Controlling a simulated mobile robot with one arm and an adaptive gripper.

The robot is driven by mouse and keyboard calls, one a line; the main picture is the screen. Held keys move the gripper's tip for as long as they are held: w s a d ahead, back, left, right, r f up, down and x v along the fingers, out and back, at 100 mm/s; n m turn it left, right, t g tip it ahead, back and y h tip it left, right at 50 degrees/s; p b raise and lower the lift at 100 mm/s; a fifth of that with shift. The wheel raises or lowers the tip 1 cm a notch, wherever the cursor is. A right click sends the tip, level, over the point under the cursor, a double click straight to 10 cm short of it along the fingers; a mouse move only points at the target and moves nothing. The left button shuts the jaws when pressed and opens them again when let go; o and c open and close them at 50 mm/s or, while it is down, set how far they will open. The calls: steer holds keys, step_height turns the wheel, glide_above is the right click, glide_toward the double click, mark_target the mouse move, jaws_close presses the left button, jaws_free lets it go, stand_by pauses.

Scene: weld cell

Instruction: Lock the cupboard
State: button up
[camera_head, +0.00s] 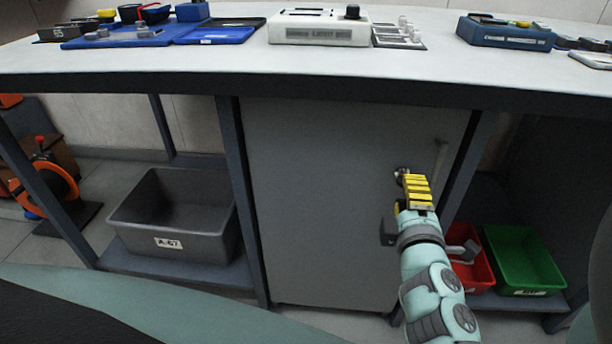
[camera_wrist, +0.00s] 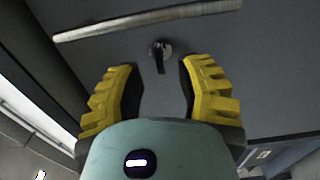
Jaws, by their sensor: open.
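The grey cupboard (camera_head: 320,190) stands under the workbench with its door flush to the frame. In the wrist view its door (camera_wrist: 270,75) fills much of the picture. A round lock with a dark key or tab (camera_wrist: 160,56) sits on the door, the tab hanging downward. The lock also shows in the head view (camera_head: 401,173), partly behind my gripper. A long bar handle (camera_wrist: 150,20) lies beside the lock; it stands right of it in the head view (camera_head: 440,160). My gripper (camera_wrist: 158,75) is open, its yellow fingers on either side of the lock, not visibly touching it.
The bench top (camera_head: 240,70) overhangs the cupboard. A grey bin (camera_head: 180,235) sits on the lower shelf at left. A red bin (camera_head: 478,275) and a green bin (camera_head: 525,260) sit at right, close to my arm. A dark bracket (camera_head: 387,236) is low on the door.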

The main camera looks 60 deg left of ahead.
steer(key=v, duration=0.8)
stand_by(0.4)
